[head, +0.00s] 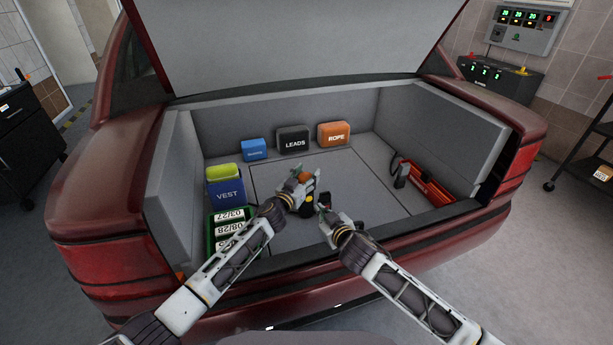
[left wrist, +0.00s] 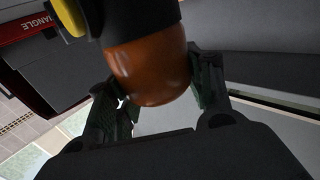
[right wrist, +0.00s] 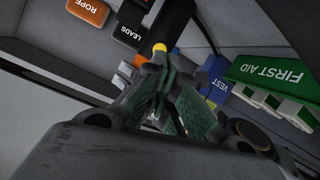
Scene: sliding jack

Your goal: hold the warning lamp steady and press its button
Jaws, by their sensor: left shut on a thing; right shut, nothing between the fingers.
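The warning lamp has an orange dome (head: 304,177) and a black body (head: 306,211) with a yellow button. It is in the open trunk. In the left wrist view the dome (left wrist: 150,68) sits between the fingers of my left gripper (left wrist: 158,88), which is shut on it. The yellow button (left wrist: 68,15) shows at the upper left there, on the side of the body. In the head view my right gripper (head: 322,206) is shut and empty, just right of the lamp. In the right wrist view its closed fingertips (right wrist: 172,82) are near the yellow button (right wrist: 159,47); contact cannot be told.
A VEST box (head: 226,193) and a green box with date labels (head: 226,232) stand at the left. Blue, LEADS (head: 294,140) and ROPE (head: 334,134) packs stand along the back. A red case (head: 430,183) lies at the right. The trunk floor around the lamp is clear.

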